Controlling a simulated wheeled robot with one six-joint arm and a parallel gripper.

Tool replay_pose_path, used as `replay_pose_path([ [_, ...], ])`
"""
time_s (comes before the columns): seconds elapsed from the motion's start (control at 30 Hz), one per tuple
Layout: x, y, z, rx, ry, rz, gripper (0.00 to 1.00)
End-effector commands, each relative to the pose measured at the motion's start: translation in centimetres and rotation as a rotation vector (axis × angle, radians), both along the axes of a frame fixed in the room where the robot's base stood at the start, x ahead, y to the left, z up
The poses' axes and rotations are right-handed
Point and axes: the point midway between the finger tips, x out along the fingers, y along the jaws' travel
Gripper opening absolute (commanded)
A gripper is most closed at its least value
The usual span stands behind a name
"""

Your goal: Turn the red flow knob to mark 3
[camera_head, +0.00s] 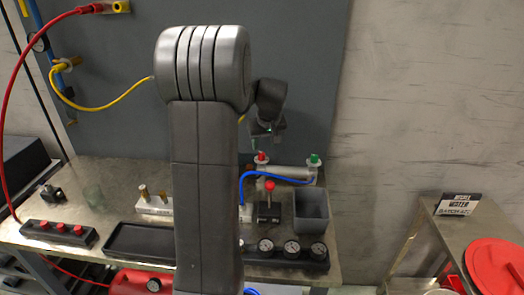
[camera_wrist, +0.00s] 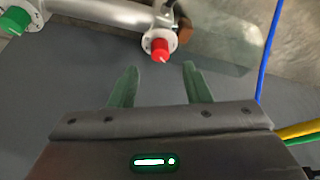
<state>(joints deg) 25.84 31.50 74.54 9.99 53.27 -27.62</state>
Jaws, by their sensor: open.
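The red flow knob (camera_head: 261,158) sits on the left end of a silver pipe fitting on the workbench in the head view. In the wrist view the red knob (camera_wrist: 160,48) lies just beyond my fingertips and between their lines. It has a small pale mark on its face; no numbered marks are readable. My gripper (camera_wrist: 160,66) is open and empty, with its two greenish fingers apart. In the head view my gripper (camera_head: 264,133) is small and dark, above the red knob, and its fingers are hard to make out.
A green knob (camera_head: 314,160) sits on the right end of the same fitting. A blue hose (camera_head: 278,178) runs close by. A red-balled lever (camera_head: 270,186) and a grey bin (camera_head: 312,211) stand in front. Several gauges (camera_head: 291,248) line the bench's front. My arm hides the bench's middle.

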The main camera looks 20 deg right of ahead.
Motion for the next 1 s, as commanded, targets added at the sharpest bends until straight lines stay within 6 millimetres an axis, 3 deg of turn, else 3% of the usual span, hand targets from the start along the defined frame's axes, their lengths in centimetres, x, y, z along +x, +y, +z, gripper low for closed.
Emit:
replay_pose_path([
  [0.1, 0.8, 0.0, -2.2, 0.002, 0.004, 0.001, 0.44],
  [0.3, 1.8, -0.1, -4.4, 0.001, 0.002, 0.0, 0.44],
  [0.7, 2.1, -0.1, -5.1, 0.0, 0.0, 0.0, 0.44],
  [0.9, 2.1, -0.1, -5.0, 0.0, 0.0, 0.0, 0.05],
  [0.93, 2.1, -0.1, -5.0, 0.0, 0.0, 0.0, 0.0],
  [1.0, 2.1, -0.2, -5.0, 0.0, 0.0, 0.0, 0.0],
])
